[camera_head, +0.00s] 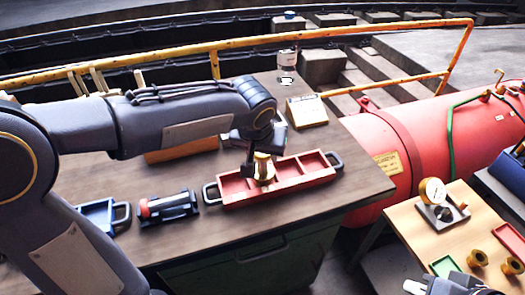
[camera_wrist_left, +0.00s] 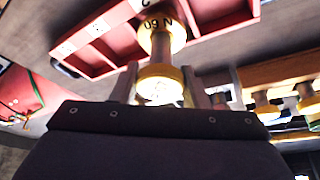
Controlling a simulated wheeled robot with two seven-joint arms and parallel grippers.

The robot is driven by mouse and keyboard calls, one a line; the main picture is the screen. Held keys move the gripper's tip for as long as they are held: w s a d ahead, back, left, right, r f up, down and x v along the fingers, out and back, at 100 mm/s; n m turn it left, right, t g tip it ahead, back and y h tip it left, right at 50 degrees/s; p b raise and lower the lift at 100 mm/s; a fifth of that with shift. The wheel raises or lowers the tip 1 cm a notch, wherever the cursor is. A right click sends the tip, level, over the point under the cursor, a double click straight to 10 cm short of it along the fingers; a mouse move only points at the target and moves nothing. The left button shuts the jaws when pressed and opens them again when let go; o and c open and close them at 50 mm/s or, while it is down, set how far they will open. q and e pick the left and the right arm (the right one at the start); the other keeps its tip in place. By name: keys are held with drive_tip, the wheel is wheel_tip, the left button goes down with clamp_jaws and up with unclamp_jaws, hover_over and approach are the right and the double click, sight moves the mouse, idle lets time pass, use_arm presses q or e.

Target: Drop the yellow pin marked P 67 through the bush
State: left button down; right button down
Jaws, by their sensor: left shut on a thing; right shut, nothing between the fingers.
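My left gripper (camera_head: 256,160) is over the red divided tray (camera_head: 236,197) on the brown bench. It is shut on a yellow pin (camera_head: 264,171), which shows between the fingers in the left wrist view (camera_wrist_left: 160,84). Beyond its near yellow end, a metal shank runs to a yellow collar with upside-down marking, perhaps "N 60"; I cannot tell whether this collar is part of the held piece. I cannot read P 67. My right gripper (camera_head: 418,287) is at the bottom right, shut and empty, partly cut off. I cannot tell which thing is the bush.
A wooden rack (camera_head: 182,149) behind my left arm holds yellow-headed pieces in the left wrist view. A black-and-red tool (camera_head: 168,206) and a blue tray (camera_head: 97,215) lie left. The right table has a gauge (camera_head: 433,191) and brass flanged pieces (camera_head: 477,258). A red tank (camera_head: 430,140) stands behind.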

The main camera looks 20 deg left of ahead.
use_arm(q)
drive_tip(key=shift+f, duration=0.2)
drive_tip(key=c, duration=0.7)
unclamp_jaws()
drive_tip(key=shift+c, duration=0.2)
drive_tip(key=v, duration=0.7)
drive_tip(key=shift+s+r, duration=0.2)
drive_tip(key=shift+r, duration=0.15)
